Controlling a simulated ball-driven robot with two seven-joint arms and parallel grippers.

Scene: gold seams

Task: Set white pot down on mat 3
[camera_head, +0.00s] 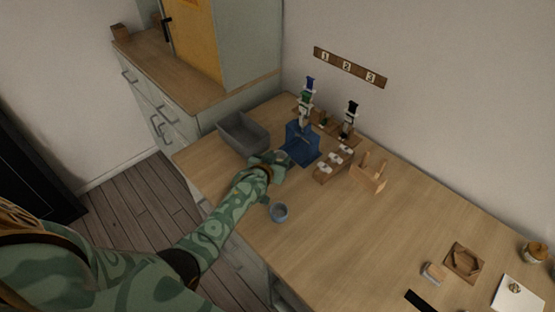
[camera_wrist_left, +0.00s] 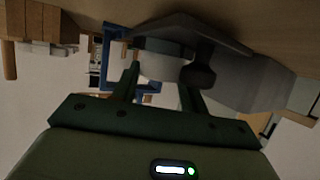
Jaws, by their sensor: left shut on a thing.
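My left gripper (camera_head: 284,166) reaches over the table from the left, just left of the blue stand (camera_head: 302,150). In the left wrist view, my left gripper (camera_wrist_left: 160,78) is shut on a pale, rounded thing, which I take as the white pot (camera_wrist_left: 158,66). Only part of the pot shows between the dark green fingers; its base is hidden. A number board (camera_head: 347,67) on the wall reads 1, 2, 3. I cannot make out which surface is mat 3. My right gripper is not in view.
A grey bin (camera_head: 243,133) stands left of the gripper. A wooden block with white pieces (camera_head: 333,164) and a wooden rack (camera_head: 369,173) stand right. The table's middle right is clear.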

